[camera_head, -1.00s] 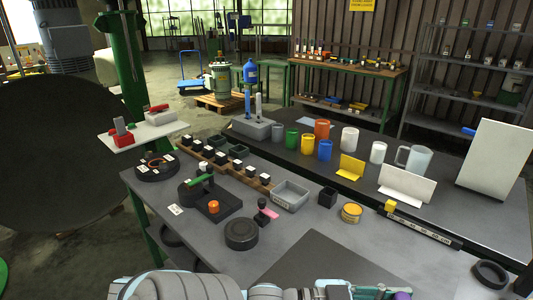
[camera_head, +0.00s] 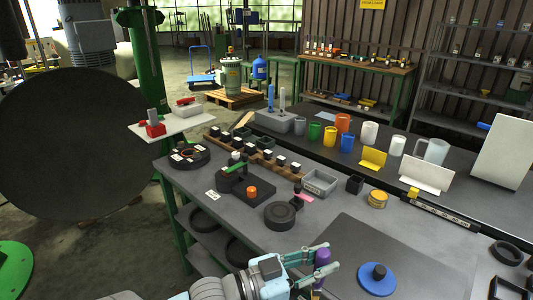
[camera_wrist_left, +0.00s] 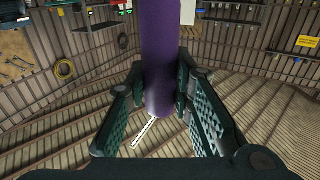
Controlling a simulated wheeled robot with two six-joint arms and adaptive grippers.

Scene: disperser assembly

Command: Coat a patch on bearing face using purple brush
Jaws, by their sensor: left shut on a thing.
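My left gripper (camera_head: 325,256) is at the bottom middle of the head view, shut on the purple brush (camera_head: 322,259). In the left wrist view the purple handle (camera_wrist_left: 163,45) stands between the two green-padded fingers; a thin pale rod shows beyond it. The brush tip is not clear in either view. A blue disc with a dark knob (camera_head: 371,285) lies on the grey mat, right of the gripper. A black round part (camera_head: 280,216) lies farther back on the table. I cannot tell which part carries the bearing face. My right gripper is not in view.
Black rings (camera_head: 508,253) lie at the right edge. Coloured mugs (camera_head: 347,142) stand on the rear bench. The dark grey mat (camera_head: 350,230) is mostly bare.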

